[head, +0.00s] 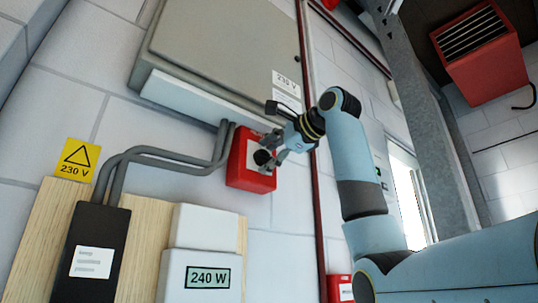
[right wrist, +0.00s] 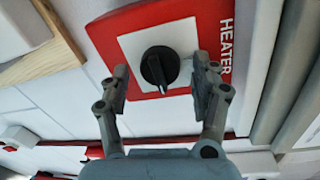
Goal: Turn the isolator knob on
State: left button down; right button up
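The isolator is a red box (head: 240,174) on the wall under the grey cabinet, with a white plate and a black knob (head: 262,157). In the right wrist view the red box (right wrist: 105,32) carries the word HEATER, and the round black knob (right wrist: 159,67) has a raised grip bar standing roughly upright in the picture. My right gripper (right wrist: 163,85) is open, with one finger on each side of the knob and a gap to it on both sides. In the head view my right gripper (head: 269,150) is at the front of the box. My left gripper is not in view.
A grey cabinet (head: 225,45) hangs above the box, with conduits (head: 165,160) running left. A wooden board (head: 148,235) carries a black unit (head: 90,255) and a white meter reading 240 W (head: 208,278). A red pipe (head: 311,120) runs down on the right.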

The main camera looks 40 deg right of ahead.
jog(key=shift+s, duration=0.25)
jog(key=s+r, duration=0.1)
jog(key=s, duration=1)
jog(key=shift+s+d, duration=0.2)
jog(key=shift+d, duration=0.25)
